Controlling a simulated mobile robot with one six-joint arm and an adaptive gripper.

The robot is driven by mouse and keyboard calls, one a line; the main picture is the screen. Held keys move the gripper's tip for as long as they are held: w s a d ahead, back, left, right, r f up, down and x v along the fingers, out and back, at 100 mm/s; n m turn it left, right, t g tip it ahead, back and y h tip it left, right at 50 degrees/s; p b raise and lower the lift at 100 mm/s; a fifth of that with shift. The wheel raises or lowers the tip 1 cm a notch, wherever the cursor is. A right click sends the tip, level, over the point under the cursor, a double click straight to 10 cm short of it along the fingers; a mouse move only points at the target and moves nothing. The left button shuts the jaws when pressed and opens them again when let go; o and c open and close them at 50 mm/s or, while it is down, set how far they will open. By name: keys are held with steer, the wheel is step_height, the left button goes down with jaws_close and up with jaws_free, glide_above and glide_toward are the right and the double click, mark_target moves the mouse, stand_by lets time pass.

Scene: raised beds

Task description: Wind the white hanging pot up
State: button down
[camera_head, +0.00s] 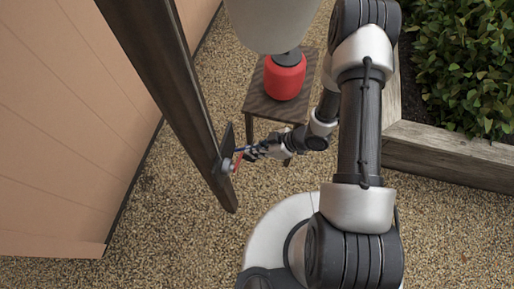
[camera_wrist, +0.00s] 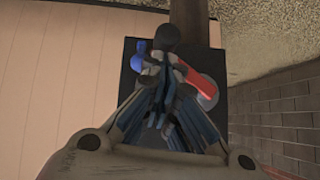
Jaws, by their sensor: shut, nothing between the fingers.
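The white hanging pot (camera_head: 272,22) shows at the top of the head view, cut off by the frame edge. A winch with a dark plate (camera_head: 227,142) is fixed to the dark wooden post (camera_head: 170,75). Its red crank arm (camera_head: 237,161) shows there, and also in the wrist view (camera_wrist: 196,79), beside a grey round hub (camera_wrist: 204,92). A blue piece (camera_wrist: 139,57) shows left of the fingers. My gripper (camera_head: 250,152) is shut and empty at the winch, its fingertips in front of the plate. Whether they touch the crank is hidden.
A red object (camera_head: 284,76) with a dark top stands on a small wooden table (camera_head: 257,104) below the pot. A wood-edged raised bed (camera_head: 440,148) with green plants is at right. An orange-pink wall (camera_head: 75,120) is at left. Gravel floor is free around the post.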

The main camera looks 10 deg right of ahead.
stand_by(0.3)
steer(key=shift+f, duration=0.6)
